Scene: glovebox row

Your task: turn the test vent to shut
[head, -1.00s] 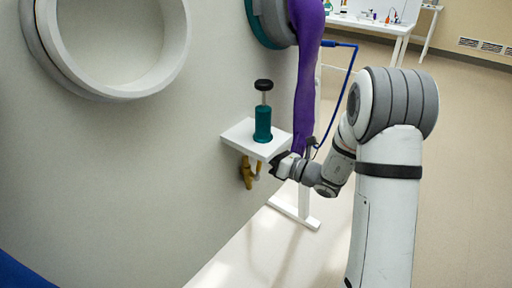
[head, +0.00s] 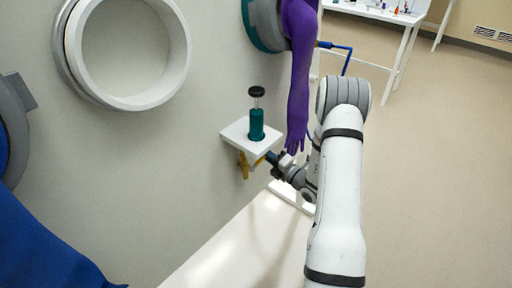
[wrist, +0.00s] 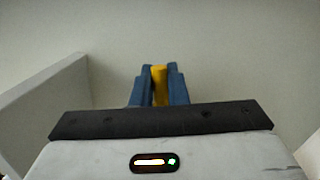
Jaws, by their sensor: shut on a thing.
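The yellow test vent (head: 243,166) is on the wall under a small white shelf, partly hidden by the shelf in the head view. In the wrist view its yellow handle (wrist: 160,84) stands between the two blue fingers of my gripper (wrist: 161,72). My gripper (head: 271,157) is shut on this handle, just right of the vent body and below the shelf in the head view. The vent's exact angle is hard to tell because the fingers and shelf cover much of it.
A teal pump with a black knob (head: 257,119) stands on the white shelf (head: 238,137). A purple glove (head: 299,75) hangs close above my gripper. A round white port (head: 176,57) is at upper left, a blue glove (head: 45,245) at lower left. Open floor (head: 430,190) lies right.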

